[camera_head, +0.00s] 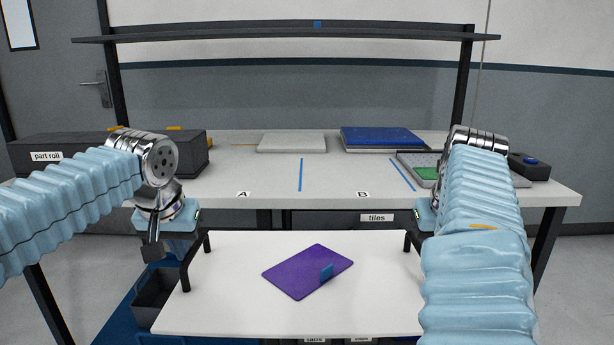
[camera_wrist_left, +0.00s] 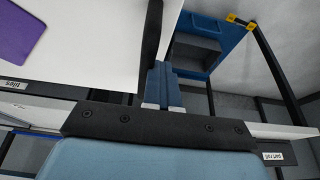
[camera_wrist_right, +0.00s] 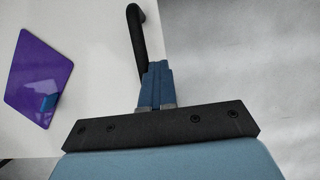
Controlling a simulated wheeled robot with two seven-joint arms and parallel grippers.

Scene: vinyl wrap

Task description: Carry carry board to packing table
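The carry board (camera_head: 390,275) is a white flat board with a black handle at each side, level in front of me. A purple plate (camera_head: 300,273) with a blue tab lies on it. My left gripper (camera_wrist_left: 162,82) is at the left handle (camera_wrist_left: 152,35), its blue fingers close together and seemingly shut on it. My right gripper (camera_wrist_right: 156,82) appears shut on the right handle (camera_wrist_right: 136,30) likewise. The fingers hide the gripped parts of the handles. The long grey-white table (camera_head: 270,182), perhaps the packing table, stands beyond the board.
The table carries a white slab (camera_head: 292,142), a blue-topped stack (camera_head: 380,138), a tray with a green piece (camera_head: 425,173) and a dark part roll box (camera_head: 60,155). Areas marked A and B are largely clear. A dark bin (camera_head: 155,290) on blue stands below left. A shelf (camera_head: 290,33) spans above.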

